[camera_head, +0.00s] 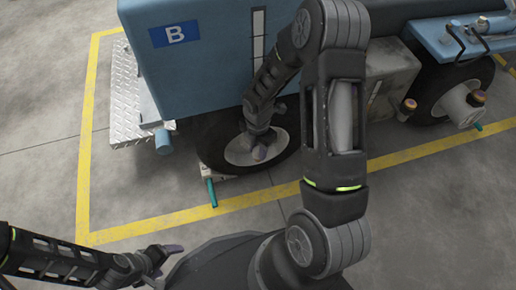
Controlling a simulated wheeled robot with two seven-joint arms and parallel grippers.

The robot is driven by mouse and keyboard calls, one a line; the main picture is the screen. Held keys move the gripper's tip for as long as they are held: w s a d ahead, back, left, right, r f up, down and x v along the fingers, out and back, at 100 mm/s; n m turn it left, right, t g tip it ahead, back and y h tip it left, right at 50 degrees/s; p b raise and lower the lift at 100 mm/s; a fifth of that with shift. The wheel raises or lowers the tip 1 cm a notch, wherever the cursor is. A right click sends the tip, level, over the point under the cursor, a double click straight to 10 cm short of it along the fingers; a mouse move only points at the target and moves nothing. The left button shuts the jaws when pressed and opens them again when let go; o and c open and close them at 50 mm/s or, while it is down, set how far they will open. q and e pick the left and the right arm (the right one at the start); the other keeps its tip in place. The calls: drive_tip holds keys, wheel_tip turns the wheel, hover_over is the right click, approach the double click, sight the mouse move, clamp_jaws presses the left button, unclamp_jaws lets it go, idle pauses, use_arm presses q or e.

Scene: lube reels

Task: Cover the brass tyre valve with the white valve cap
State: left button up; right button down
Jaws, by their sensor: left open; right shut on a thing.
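My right gripper (259,152) is at the pale hub of the near left wheel (238,152), reaching down from above. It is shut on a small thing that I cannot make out. The white valve cap and the brass tyre valve cannot be made out in this view; the gripper and forearm cover part of the hub. My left gripper (167,262) is open and empty at the bottom left, well short of the wheel.
A blue machine body (200,75) with a B label stands above the wheel. A metal step (124,95) is at its left. A chock with a teal handle (212,193) sits below the wheel. Another wheel (455,95) is at the right. The floor inside the yellow line (150,227) is partly clear.

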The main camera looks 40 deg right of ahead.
drive_tip(key=c, duration=1)
unclamp_jaws()
drive_tip(key=shift+o, duration=0.2)
wheel_tip(320, 180, up, 8)
drive_tip(key=p, duration=0.3)
drive_tip(key=shift+f, duration=0.1)
